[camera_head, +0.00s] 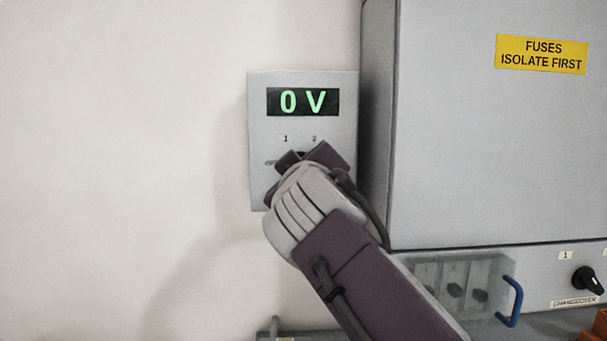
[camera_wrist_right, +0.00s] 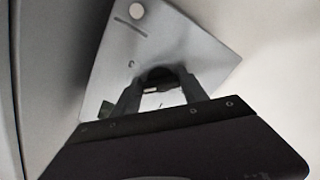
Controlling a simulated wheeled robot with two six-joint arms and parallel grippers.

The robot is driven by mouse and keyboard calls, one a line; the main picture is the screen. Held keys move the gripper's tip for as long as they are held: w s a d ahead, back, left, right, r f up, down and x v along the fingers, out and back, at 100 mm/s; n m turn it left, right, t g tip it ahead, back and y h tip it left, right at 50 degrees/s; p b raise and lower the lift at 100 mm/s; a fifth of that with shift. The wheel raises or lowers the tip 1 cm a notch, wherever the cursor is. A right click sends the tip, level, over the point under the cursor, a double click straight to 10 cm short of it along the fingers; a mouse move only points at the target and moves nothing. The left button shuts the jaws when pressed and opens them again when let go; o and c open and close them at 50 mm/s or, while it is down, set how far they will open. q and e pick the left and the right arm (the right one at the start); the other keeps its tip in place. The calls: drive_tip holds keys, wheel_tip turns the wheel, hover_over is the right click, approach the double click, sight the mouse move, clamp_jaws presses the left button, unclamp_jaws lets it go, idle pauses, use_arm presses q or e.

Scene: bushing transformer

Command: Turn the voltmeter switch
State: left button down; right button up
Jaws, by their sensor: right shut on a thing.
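The voltmeter panel (camera_head: 257,130) is a grey plate on the wall, and its display (camera_head: 303,102) reads 0 V in green. Marks 1 and 2 show below the display; the lower part is hidden behind my right arm. In the right wrist view the panel (camera_wrist_right: 185,45) appears tilted, with the dark voltmeter switch (camera_wrist_right: 157,73) between my fingers. My right gripper (camera_head: 300,156) is at the switch, and the right wrist view shows its two fingers (camera_wrist_right: 158,92) shut on it. The switch's exact pointing direction is hidden. My left gripper is in neither view.
A large grey cabinet (camera_head: 480,150) with a yellow fuses label (camera_head: 541,54) stands close to the right of the panel. Below it are a black changeover knob (camera_head: 587,280) and a blue handle (camera_head: 511,301). The wall at left is bare.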

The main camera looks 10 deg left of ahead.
drive_tip(key=shift+a+f+m+b, duration=0.15)
drive_tip(key=shift+m+b, duration=0.2)
drive_tip(key=shift+m, duration=1.75)
drive_tip(key=shift+a+f+m+b, duration=0.1)
drive_tip(key=shift+m+b, duration=0.2)
drive_tip(key=shift+m, duration=1.8)
drive_tip(key=o, duration=1.4)
drive_tip(key=shift+r, duration=0.1)
drive_tip(key=shift+s, duration=0.1)
drive_tip(key=b+v, duration=0.3)
drive_tip(key=v, duration=0.6)
